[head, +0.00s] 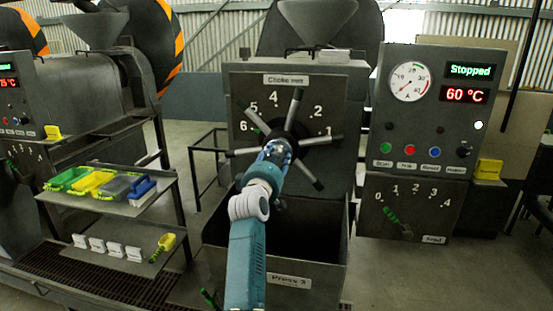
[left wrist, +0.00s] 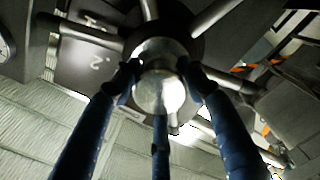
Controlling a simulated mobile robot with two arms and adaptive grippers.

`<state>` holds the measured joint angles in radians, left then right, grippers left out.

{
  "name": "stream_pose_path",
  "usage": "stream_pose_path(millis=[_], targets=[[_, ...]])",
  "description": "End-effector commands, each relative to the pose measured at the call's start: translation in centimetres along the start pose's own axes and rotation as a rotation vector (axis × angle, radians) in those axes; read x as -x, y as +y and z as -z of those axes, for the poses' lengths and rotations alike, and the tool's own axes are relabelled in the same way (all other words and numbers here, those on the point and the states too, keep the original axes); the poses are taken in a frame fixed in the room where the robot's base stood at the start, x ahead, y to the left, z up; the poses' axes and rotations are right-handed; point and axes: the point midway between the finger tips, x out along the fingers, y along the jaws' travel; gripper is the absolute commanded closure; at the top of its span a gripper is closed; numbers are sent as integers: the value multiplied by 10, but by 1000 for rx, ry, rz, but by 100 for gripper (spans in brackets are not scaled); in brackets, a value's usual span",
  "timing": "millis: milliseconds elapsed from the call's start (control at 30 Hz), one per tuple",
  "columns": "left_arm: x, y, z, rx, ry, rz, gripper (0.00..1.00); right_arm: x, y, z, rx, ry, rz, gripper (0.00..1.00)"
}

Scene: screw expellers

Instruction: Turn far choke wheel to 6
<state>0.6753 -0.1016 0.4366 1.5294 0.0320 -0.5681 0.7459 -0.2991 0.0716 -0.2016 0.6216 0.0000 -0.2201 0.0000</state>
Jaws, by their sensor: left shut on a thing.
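The choke wheel (head: 296,133) has a dark hub and several grey spokes, on the panel of the press labelled Press 3. Numbers 1, 2, 4, 5 and 6 show around it. My left gripper (head: 278,152) is at the wheel's centre and covers part of the hub. In the left wrist view its blue fingers close around the round silver hub knob (left wrist: 159,88), with the spokes spreading out behind. My right gripper is out of view.
A control box (head: 432,110) with a dial, buttons, "Stopped" and "60 °C" displays stands at the right. Below it is a 0 to 4 scale with a green-handled lever (head: 397,222). An open bin (head: 270,264) is under the wheel. A shelf (head: 118,205) with coloured trays stands left.

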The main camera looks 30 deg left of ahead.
Motion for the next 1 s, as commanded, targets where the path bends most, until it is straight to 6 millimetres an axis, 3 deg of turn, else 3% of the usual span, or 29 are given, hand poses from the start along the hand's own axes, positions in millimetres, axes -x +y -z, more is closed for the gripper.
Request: stream_pose_path(millis=[33,300,333,400,767,1000], targets=[[0,8,9,1,18,-15,100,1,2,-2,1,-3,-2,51],[0,8,9,-1,18,-15,100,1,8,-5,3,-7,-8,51],[0,8,9,-1,18,-15,52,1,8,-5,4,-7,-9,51],[0,7,9,-1,18,-15,38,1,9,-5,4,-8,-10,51],[3,3,3,-1,8,-7,38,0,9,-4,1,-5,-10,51],[36,2,4,1,10,-7,38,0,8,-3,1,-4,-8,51]])
